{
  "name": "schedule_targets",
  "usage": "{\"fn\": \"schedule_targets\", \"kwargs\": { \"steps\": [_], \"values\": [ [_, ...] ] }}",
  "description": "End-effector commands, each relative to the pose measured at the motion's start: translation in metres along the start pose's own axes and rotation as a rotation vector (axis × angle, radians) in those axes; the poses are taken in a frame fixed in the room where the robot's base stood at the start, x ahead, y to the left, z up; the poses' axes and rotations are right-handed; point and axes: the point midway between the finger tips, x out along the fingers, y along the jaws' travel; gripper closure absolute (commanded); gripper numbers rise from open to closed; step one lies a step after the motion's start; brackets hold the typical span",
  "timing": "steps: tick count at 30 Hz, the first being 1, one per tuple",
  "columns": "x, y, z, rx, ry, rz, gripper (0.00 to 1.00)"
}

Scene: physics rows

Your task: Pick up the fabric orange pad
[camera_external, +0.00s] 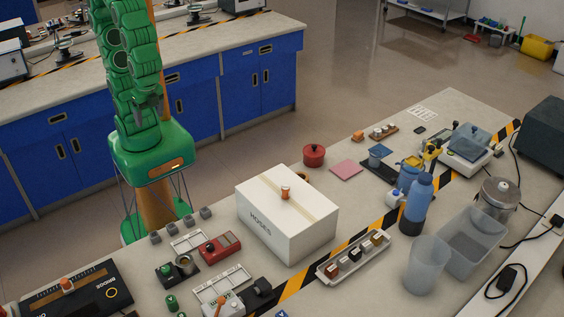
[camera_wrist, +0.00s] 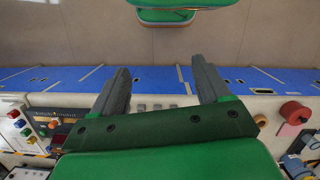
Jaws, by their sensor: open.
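No clearly orange pad shows. A flat square pinkish pad (camera_external: 346,173) lies on the near bench, right of the red lidded pot (camera_external: 314,155); its fabric cannot be made out. A small orange-brown item (camera_external: 303,176) is mostly hidden behind the white box. My gripper (camera_wrist: 162,80) is open and empty in the wrist view, with its two dark fingers spread apart. In the external view my arm is folded above my green base, left of the bench and well away from the pad.
A blue bottle (camera_external: 417,205), clear bins (camera_external: 471,243) and a tray of small blocks (camera_external: 354,258) crowd the right.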

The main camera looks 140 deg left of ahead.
Motion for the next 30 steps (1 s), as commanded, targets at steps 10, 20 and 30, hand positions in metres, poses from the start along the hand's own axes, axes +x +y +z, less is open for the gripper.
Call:
{"fn": "schedule_targets", "kwargs": {
  "steps": [10, 20, 30],
  "values": [
    [-0.010, 0.021, -0.065, -0.236, -0.061, 0.122, 0.23],
    [-0.028, 0.034, -0.142, -0.447, -0.104, 0.335, 0.23],
    [-0.046, 0.017, -0.231, -0.687, -0.147, 0.563, 0.23]
  ]
}}
